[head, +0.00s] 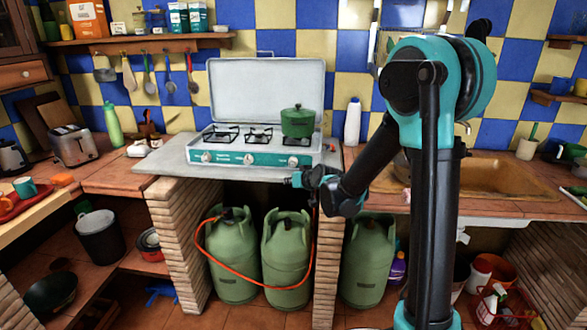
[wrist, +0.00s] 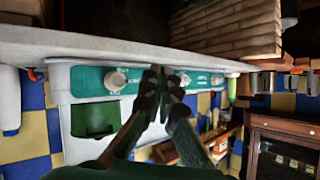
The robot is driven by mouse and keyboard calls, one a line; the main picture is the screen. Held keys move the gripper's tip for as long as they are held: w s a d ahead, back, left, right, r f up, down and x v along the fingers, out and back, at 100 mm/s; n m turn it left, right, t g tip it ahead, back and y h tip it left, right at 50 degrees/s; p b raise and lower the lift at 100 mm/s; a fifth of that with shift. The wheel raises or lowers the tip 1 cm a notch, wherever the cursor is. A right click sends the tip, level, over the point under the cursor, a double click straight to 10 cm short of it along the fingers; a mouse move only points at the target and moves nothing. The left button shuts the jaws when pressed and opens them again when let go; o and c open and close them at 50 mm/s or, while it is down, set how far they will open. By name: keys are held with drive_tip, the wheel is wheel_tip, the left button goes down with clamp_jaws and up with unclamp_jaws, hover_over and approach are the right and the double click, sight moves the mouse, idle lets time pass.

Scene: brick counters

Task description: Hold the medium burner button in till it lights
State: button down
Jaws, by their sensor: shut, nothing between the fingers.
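The camping stove (head: 228,157) stands on the grey slab with its lid up. Its teal front panel has three pale knobs: left (head: 207,157), middle (head: 249,159) and right (head: 293,161). The panel's print is too small to read, so I cannot tell which is the medium burner, and no button is clearly made out. My gripper (head: 289,180) is shut and empty, low in front of the panel's right part. In the wrist view, upside down, the fingertips (wrist: 166,76) overlap the panel beside the middle knob (wrist: 184,79); contact cannot be told. No flame shows.
A green pot (head: 297,122) sits on the right burner. Green gas bottles (head: 287,250) stand below, with an orange hose (head: 230,277). A white bottle (head: 352,122) stands right of the stove, a toaster (head: 74,146) to the left. Brick pillars hold up the slab (head: 163,161).

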sight(293, 167)
drive_tip(key=shift+w, duration=0.1)
drive_tip(key=w, duration=0.8)
drive_tip(key=shift+w+d, duration=0.15)
drive_tip(key=shift+w, duration=0.2)
drive_tip(key=shift+w, duration=0.1)
idle(1.1)
drive_tip(key=shift+w, duration=0.3)
drive_tip(key=shift+w, duration=0.45)
idle(0.6)
drive_tip(key=shift+s, duration=0.15)
idle(1.7)
drive_tip(key=shift+s, duration=0.7)
drive_tip(key=shift+s, duration=2.55)
